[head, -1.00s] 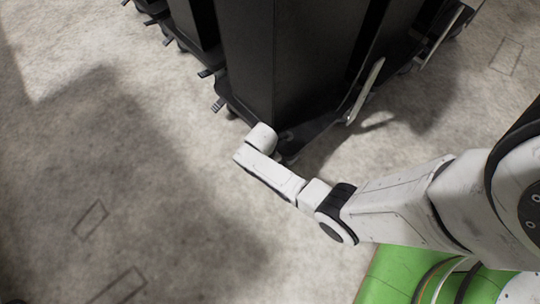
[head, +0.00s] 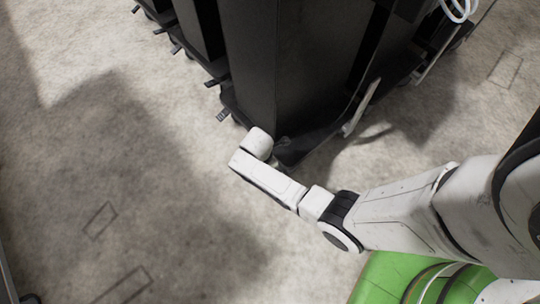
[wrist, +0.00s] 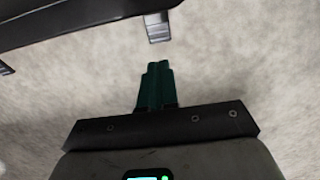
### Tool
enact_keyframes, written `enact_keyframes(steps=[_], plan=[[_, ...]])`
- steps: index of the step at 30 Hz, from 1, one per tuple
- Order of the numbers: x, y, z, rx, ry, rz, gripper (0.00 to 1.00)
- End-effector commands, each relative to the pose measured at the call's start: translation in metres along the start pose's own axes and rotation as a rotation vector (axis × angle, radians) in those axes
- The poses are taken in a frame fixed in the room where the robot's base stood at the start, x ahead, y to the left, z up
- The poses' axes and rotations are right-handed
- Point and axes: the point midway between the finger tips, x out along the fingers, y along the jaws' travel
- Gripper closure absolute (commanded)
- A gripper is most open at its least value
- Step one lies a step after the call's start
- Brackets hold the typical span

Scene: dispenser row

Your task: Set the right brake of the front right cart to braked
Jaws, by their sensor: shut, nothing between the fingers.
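The front right cart (head: 285,60) is the nearest tall black cart in the head view, on a black base. A small grey brake pedal (head: 223,115) sticks out at the left of its base. In the wrist view a ribbed grey pedal (wrist: 158,28) juts from the black base edge (wrist: 75,22), a little beyond my fingertips. My gripper (wrist: 157,66) has teal fingers, shut and empty, over the floor and apart from that pedal. In the head view my white wrist hides the fingers. I cannot tell from its look whether the pedal is braked.
Another pedal (wrist: 5,68) shows at the wrist view's left edge. More black carts (head: 200,30) with pedals stand behind in a row. A pale bar (head: 361,107) sticks out at the near cart's right side. The floor (head: 150,190) at left is clear.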

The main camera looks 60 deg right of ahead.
Motion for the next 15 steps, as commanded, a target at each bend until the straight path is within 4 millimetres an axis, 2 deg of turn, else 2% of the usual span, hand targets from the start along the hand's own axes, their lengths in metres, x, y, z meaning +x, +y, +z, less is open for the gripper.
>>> enact_keyframes(steps=[1,6,10,15], plan=[[-0.018,0.001,-0.001,-0.001,0.001,0.003,1.00],[-0.046,0.000,-0.004,0.000,0.000,0.001,1.00],[-0.059,0.000,-0.006,0.000,0.000,0.000,1.00],[-0.064,0.000,-0.007,0.000,0.000,0.001,1.00]])
